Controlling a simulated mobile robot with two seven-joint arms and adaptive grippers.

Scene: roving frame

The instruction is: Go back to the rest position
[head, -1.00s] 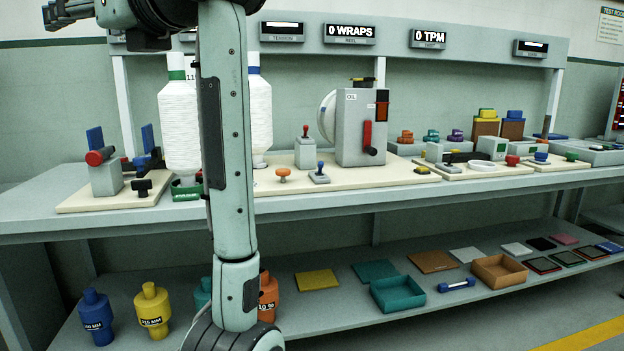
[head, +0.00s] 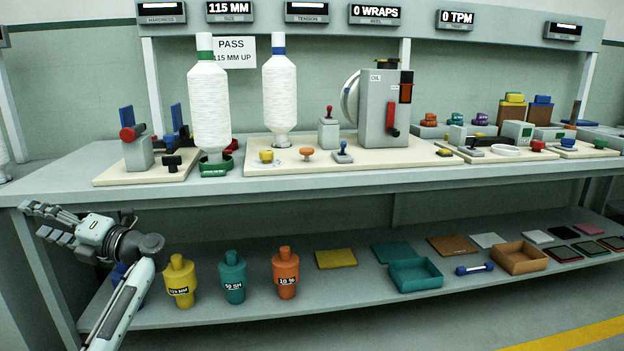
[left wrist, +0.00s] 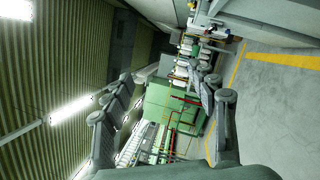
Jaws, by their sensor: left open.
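My left gripper (head: 50,223) is at the lower left of the head view, in front of the bench's left end and below the bench top's front edge. Its fingers point left and are apart, with nothing between them. In the left wrist view the open fingers (left wrist: 165,110) frame only the distant room. My left forearm slopes down to the lower edge of the head view and partly hides a blue weight (head: 122,272). My right gripper is not in view.
The bench top (head: 60,190) carries white yarn cones (head: 210,105), a grey oil unit (head: 385,110) and small levers. The lower shelf (head: 350,285) holds coloured weights, a teal tray (head: 415,275) and a brown tray (head: 520,258). Open floor lies in front.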

